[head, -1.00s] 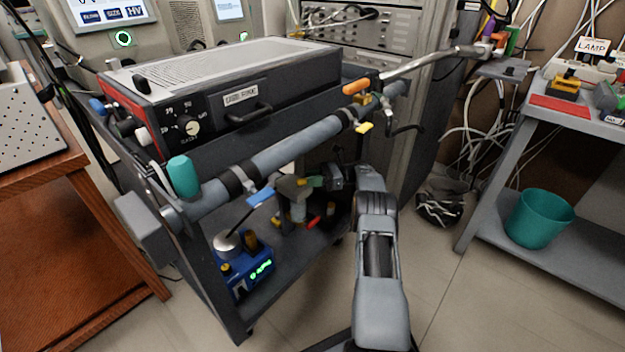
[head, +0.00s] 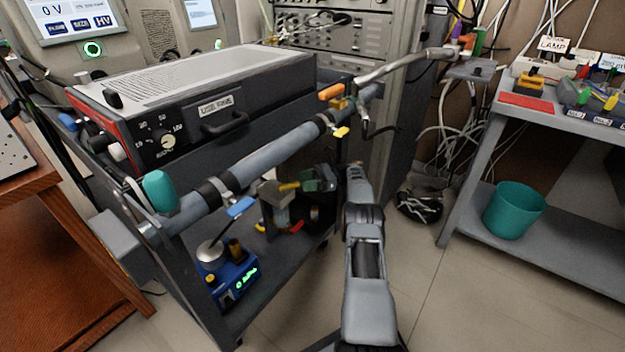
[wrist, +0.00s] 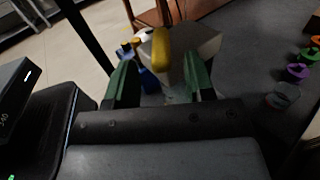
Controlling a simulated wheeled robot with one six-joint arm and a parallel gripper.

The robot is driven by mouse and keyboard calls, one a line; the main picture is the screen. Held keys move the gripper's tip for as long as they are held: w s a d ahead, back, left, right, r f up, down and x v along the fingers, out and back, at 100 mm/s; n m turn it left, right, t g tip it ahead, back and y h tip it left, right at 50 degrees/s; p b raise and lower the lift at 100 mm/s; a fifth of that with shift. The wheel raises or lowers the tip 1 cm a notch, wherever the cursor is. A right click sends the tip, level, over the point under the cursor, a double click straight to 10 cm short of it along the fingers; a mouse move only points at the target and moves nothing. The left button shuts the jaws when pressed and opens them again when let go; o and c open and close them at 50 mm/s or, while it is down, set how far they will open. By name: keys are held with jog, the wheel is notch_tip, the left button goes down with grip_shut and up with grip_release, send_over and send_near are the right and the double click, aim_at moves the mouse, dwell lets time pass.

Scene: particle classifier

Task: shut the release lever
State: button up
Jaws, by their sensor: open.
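A yellow lever (head: 289,187), which looks like the release lever, sticks out from the top of a grey block (head: 272,194) on the cart's lower shelf. My gripper (head: 307,185), with green fingers, is just to the right of it in the head view. In the wrist view the yellow lever (wrist: 161,45) stands in the gap between the two spread green fingers, with the grey block (wrist: 205,40) behind it. My gripper is open and holds nothing. I cannot tell whether a finger touches the lever.
The grey rail (head: 262,158) of the cart runs above the shelf, with a blue lever (head: 240,206) hanging under it. A blue pump (head: 232,280) stands in front of the block. Small coloured knobs (wrist: 297,72) lie to the right in the wrist view.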

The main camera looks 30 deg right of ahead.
jog(key=b+v, duration=0.3)
jog(key=shift+f+b, duration=0.1)
jog(key=shift+b, duration=0.2)
dwell(0.4)
